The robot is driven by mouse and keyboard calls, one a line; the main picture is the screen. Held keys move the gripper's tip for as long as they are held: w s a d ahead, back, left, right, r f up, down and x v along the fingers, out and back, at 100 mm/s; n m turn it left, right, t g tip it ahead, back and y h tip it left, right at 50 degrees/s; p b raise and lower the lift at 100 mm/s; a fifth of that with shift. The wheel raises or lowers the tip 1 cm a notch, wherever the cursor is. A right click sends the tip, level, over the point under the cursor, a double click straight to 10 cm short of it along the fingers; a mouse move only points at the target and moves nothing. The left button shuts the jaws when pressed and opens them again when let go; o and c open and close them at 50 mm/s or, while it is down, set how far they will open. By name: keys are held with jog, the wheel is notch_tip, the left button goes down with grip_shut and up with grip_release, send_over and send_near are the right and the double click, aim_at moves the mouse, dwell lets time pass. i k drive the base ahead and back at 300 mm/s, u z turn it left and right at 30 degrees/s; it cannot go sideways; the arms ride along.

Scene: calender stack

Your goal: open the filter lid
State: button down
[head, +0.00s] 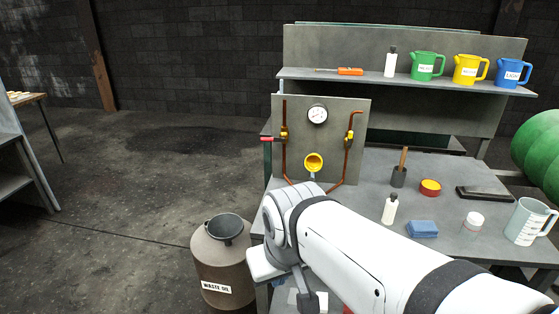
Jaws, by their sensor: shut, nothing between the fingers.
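A grey upright panel (277,120) stands at the left end of the workbench, with copper pipes and a pressure gauge (317,114). A round yellow fitting (313,161) sits low in its middle, with a small grey part below it. I cannot tell whether this is the filter lid, and no other lid on the panel is clear. My white arm crosses the front of the bench and hides part of its near edge. My gripper (308,301) points down at the bottom of the view, partly hidden; it is shut and empty, well below and apart from the panel.
A waste oil drum (222,272) with a dark funnel (226,228) stands left of the bench. A white bottle (390,209), a blue sponge (422,229) and a clear jug (528,222) stand on the bench (365,170). A red-handled valve (268,139) sticks out left. The floor at left is clear.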

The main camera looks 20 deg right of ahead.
aim_at(313, 162)
jog(key=u, duration=0.05)
jog(key=i, duration=0.95)
jog(key=z, duration=0.05)
